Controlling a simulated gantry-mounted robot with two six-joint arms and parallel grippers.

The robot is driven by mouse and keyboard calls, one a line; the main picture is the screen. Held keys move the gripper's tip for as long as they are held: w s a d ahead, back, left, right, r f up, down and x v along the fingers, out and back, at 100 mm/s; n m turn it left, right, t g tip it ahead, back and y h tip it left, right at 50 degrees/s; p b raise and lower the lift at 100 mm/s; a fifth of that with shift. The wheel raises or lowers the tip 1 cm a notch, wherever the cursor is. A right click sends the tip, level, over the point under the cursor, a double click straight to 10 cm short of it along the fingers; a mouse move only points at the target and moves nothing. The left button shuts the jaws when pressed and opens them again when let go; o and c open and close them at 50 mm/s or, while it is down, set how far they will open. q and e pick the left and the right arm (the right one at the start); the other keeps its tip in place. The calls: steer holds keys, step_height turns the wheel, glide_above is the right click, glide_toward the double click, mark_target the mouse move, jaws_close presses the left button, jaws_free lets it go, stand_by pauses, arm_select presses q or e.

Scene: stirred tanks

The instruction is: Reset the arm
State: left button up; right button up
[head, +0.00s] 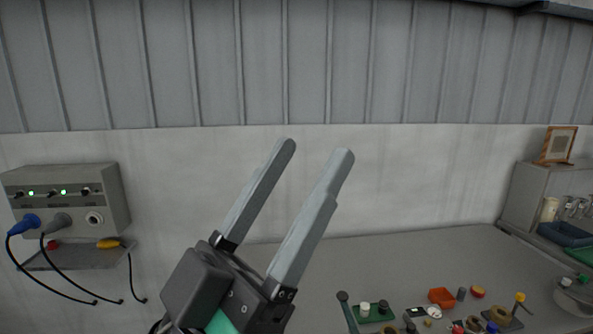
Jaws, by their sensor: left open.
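My left gripper (315,150) stands large in the middle of the head view, its two long grey fingers pointing up and slightly right. The fingers are apart and nothing is between them. It is raised in front of the pale wall and hides part of the table behind it. My right gripper does not show in the head view.
A grey control box (65,200) with plugs and cables is on the wall at left. The grey table (400,255) holds several small parts at lower right, including an orange tray (441,297) and a green tray (374,313). A grey cabinet (540,190) bearing a wooden frame (558,145) stands far right.

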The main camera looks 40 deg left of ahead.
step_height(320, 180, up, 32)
steer(key=p, duration=3.2)
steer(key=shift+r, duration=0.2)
